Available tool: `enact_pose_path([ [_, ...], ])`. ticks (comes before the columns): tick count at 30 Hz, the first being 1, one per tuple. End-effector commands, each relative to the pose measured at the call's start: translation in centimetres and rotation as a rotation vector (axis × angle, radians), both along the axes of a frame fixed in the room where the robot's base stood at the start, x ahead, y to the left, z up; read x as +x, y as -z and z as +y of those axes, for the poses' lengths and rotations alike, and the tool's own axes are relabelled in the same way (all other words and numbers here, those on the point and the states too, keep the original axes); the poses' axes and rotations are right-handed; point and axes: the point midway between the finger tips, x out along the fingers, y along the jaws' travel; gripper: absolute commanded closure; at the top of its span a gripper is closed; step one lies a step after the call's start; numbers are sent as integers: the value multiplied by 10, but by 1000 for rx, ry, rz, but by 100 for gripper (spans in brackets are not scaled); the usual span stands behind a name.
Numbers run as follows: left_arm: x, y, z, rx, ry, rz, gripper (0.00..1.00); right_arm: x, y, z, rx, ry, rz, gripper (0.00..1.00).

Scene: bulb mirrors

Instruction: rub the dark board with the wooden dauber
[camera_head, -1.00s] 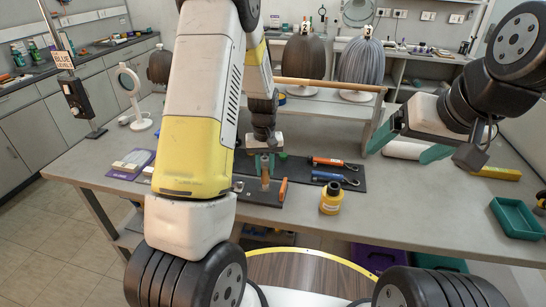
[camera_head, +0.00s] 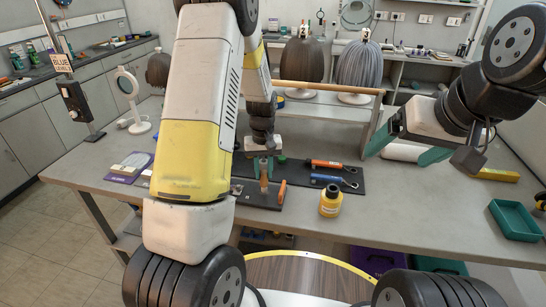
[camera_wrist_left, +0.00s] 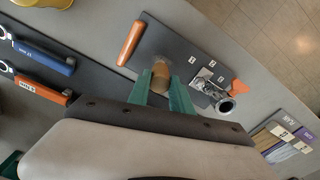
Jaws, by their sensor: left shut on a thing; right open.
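My left gripper (camera_head: 263,168) is shut on the wooden dauber (camera_head: 264,182), a short brown cylinder held upright over the dark board (camera_head: 245,192). In the left wrist view the dauber (camera_wrist_left: 160,76) sits between the green fingers (camera_wrist_left: 160,92) above the dark board (camera_wrist_left: 185,40), which carries small white marks. I cannot tell whether the dauber's lower end touches the board. My left arm hides the board's left part in the head view. My right gripper (camera_head: 405,150) is open and empty at the right, above the table.
An orange-handled tool (camera_wrist_left: 130,43) and a small metal piece (camera_wrist_left: 210,85) are at the board. A dark mat (camera_head: 345,184) with orange-handled and blue-handled tools lies to the right, behind a yellow bottle (camera_head: 330,201). A green tray (camera_head: 515,220) stands far right. The front right table is mostly clear.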

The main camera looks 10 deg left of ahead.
Motion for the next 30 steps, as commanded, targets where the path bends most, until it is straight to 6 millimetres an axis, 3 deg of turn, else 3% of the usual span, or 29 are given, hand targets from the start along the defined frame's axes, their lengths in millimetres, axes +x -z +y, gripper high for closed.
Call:
enact_pose_path([
  [16,-10,2,0,0,0,2,100,0,0,0,0,0,0,14],
  [30,11,0,-1,0,1,1,100,0,0,0,0,0,0,14],
])
